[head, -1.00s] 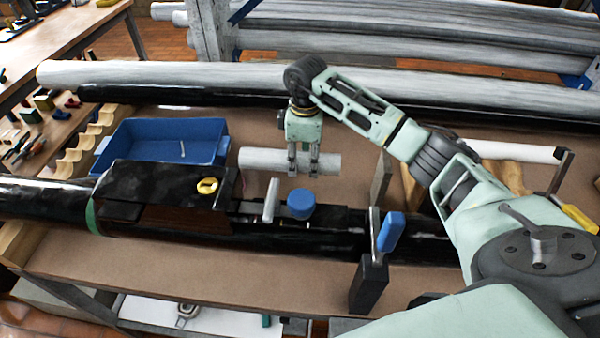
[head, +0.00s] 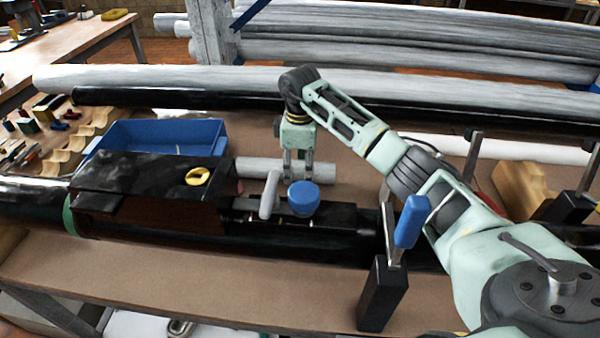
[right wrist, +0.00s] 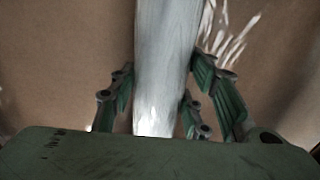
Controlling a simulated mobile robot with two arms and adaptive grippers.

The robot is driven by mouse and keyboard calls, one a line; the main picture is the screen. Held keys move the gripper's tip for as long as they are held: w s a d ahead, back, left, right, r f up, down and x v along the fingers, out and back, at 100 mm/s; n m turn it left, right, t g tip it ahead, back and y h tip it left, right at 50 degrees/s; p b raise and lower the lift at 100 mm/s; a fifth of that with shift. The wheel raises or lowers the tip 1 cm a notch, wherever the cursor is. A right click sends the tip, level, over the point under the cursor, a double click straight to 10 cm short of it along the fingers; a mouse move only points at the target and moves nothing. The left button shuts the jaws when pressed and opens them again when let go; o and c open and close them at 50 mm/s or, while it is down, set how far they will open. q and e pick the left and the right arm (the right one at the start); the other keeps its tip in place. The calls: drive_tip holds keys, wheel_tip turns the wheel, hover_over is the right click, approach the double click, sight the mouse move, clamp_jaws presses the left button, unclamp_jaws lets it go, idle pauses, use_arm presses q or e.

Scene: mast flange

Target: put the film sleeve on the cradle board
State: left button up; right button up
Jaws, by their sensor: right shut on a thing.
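The film sleeve, a short pale grey tube (head: 259,168), lies level between the fingers of my right gripper (head: 299,170), behind the black clamp assembly. My right gripper is shut on it from above. In the right wrist view the sleeve (right wrist: 165,60) runs up between the green fingers (right wrist: 165,115). I cannot tell whether the sleeve touches the table. The cradle board, a pale wooden strip with scalloped hollows (head: 76,146), is at the left, beyond the blue tray; its hollows look empty. My left gripper is not in view.
A blue tray (head: 208,133) stands between the sleeve and the cradle board. A blue-handled clamp (head: 411,222) stands upright at the right. Long tubes lie behind.

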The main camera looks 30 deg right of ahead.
drive_tip(key=o, duration=1.1)
drive_tip(key=shift+r, duration=0.1)
wheel_tip(320, 180, up, 12)
drive_tip(key=shift+r+b, duration=0.1)
drive_tip(key=shift+b, duration=0.25)
